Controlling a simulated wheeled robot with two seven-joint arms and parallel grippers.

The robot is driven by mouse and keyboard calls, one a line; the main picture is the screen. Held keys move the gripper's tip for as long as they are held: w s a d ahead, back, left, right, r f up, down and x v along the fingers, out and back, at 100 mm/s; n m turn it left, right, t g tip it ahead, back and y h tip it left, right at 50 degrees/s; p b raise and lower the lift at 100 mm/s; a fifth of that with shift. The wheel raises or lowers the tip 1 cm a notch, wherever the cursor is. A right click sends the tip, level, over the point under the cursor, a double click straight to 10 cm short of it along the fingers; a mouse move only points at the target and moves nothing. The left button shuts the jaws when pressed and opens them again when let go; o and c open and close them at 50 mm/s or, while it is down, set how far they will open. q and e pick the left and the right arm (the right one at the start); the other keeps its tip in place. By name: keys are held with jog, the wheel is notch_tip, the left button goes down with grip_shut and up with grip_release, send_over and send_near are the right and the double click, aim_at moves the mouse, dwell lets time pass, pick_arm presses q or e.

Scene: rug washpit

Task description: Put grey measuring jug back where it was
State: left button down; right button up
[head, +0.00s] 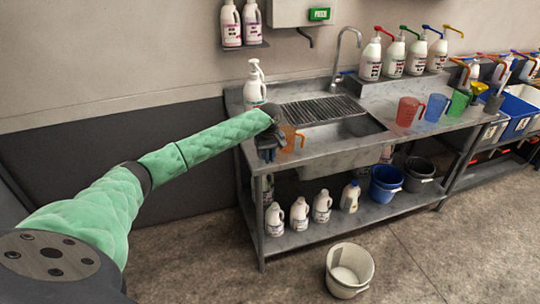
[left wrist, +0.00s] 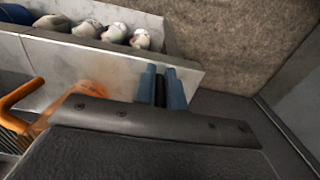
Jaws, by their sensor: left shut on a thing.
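My left gripper (head: 268,148) is over the front left of the steel counter, left of an orange jug (head: 289,138). In the left wrist view its fingers (left wrist: 163,88) are close together on a narrow dark thing (left wrist: 160,93). I cannot tell whether this is part of the grey measuring jug. The orange jug's handle (left wrist: 22,94) shows at the left there. My right gripper is out of view.
The sink (head: 345,138) lies right of my gripper, with a ribbed drain grid (head: 320,109) behind it. A white pump bottle (head: 255,88) stands at the back left. Several bottles and buckets fill the lower shelf; a white bucket (head: 349,270) stands on the floor.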

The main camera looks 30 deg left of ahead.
pick_arm(q)
jog(key=shift+f, duration=0.15)
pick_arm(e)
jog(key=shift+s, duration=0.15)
pick_arm(q)
jog(key=c, duration=1.5)
grip_release()
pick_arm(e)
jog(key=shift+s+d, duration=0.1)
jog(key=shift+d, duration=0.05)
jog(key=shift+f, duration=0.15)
